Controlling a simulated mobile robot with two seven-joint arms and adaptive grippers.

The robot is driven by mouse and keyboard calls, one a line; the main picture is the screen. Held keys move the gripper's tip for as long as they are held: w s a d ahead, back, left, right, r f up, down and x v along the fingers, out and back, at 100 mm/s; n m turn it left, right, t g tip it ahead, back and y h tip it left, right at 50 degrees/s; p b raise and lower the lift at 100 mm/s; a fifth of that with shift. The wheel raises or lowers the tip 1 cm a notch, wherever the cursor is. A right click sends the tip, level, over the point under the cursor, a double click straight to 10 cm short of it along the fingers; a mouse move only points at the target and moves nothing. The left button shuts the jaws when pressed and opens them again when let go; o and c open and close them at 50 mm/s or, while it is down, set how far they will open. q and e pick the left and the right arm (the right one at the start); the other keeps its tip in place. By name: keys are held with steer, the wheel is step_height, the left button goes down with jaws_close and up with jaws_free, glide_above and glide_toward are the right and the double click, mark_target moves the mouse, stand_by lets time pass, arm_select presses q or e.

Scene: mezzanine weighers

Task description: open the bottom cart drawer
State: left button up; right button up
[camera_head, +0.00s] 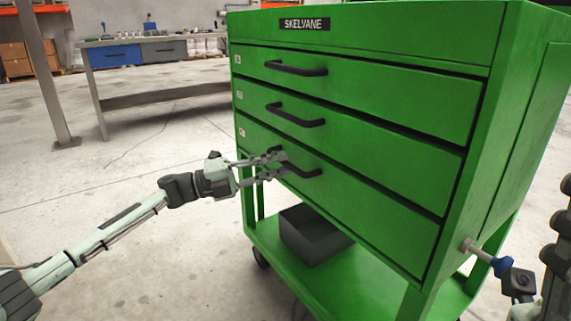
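The green cart (400,42) stands close in front of me, with three wide drawers one above another. The bottom drawer (360,211) is the lowest front and looks shut, flush with the cart. Its black bar handle (309,171) is partly hidden behind my fingers. My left gripper (282,164) reaches in from the left at the left part of this handle. Its two fingers are apart, one above the other, with a gap between them. I cannot tell whether they touch the handle. My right gripper is not clearly in view.
The middle drawer (370,148) and top drawer (390,92) are shut. A dark grey bin (312,240) stands on the cart's lower shelf (350,290). A grey rod with a blue part (502,266) is at the cart's right side. A workbench (165,99) stands behind left; floor between is clear.

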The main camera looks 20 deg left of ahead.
arm_select(q)
steer(key=shift+x, duration=1.15)
steer(key=shift+c, duration=0.2)
jaws_close()
